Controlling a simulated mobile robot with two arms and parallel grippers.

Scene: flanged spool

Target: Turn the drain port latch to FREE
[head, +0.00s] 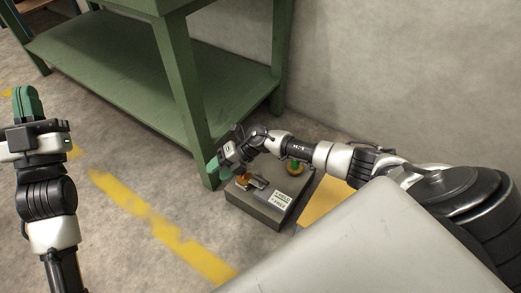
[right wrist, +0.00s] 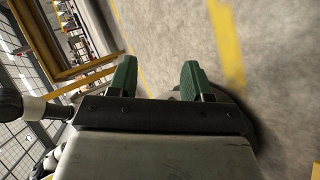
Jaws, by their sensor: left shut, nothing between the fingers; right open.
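A dark grey box (head: 262,207) sits on the floor by the green bench's leg. On its top are a small orange part (head: 243,180) with a grey metal piece beside it, a white and green label (head: 282,199) too small to read, and a round yellow-green knob (head: 295,167). I cannot tell which part is the latch or where it points. My right gripper (head: 217,171) is over the box's left end, close to the orange part; contact is unclear. In the right wrist view its green fingers (right wrist: 157,80) are apart and empty. My left gripper (head: 27,103) is shut and empty, far left.
A green bench (head: 130,75) with a low shelf stands behind the box, its front leg (head: 198,110) close to my right gripper. A grey wall (head: 400,70) is at the back right. Yellow floor stripes (head: 150,220) cross clear concrete on the left.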

